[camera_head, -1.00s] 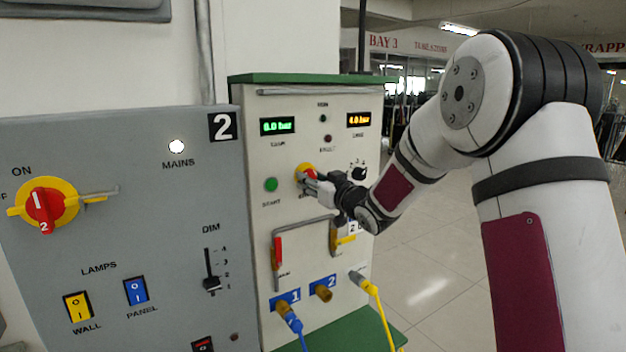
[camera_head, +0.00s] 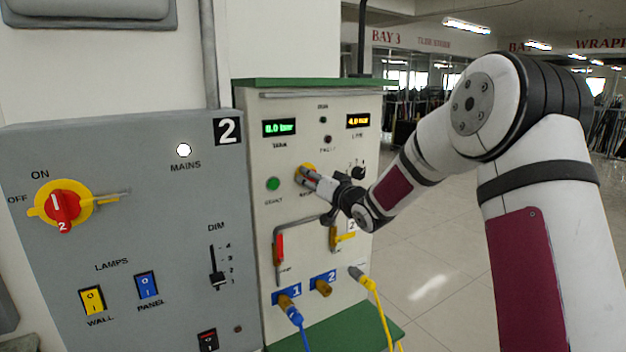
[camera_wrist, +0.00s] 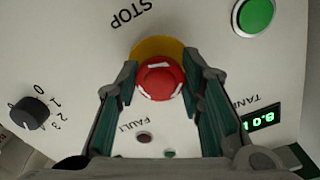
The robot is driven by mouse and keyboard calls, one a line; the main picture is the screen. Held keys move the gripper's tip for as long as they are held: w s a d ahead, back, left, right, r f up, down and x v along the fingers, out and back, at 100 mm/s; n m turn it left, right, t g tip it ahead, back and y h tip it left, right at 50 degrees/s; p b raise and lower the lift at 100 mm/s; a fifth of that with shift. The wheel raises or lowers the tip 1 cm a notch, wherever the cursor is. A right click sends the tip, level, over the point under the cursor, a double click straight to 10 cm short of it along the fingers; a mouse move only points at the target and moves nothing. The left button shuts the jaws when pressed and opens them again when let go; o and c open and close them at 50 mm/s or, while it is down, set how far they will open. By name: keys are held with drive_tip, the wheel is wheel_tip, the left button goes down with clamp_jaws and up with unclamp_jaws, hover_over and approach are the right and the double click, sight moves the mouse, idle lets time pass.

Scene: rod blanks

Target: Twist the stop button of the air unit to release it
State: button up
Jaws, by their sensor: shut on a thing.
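The air unit (camera_head: 350,105) is a pale cabinet with a green top and base. Its stop button is a red mushroom head with white marks on a yellow disc, and it shows in the wrist view (camera_wrist: 160,78) under the word STOP. My gripper (camera_wrist: 160,88) is shut on the red head, one finger on each side. In the head view my gripper (camera_head: 308,180) reaches the button from the right and covers much of it; the yellow disc's edge (camera_head: 306,168) shows.
A green start button (camera_head: 273,184) is left of the stop button, and a black selector knob (camera_head: 359,172) right of it. Pipes with red (camera_head: 280,248) and yellow handles are below. A grey panel (camera_head: 130,240) stands at the left. Open floor lies at the right.

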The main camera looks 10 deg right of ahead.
drive_tip(key=shift+r, duration=0.1)
drive_tip(key=o, duration=1.2)
drive_tip(key=shift+w, duration=0.15)
drive_tip(key=v, duration=1.2)
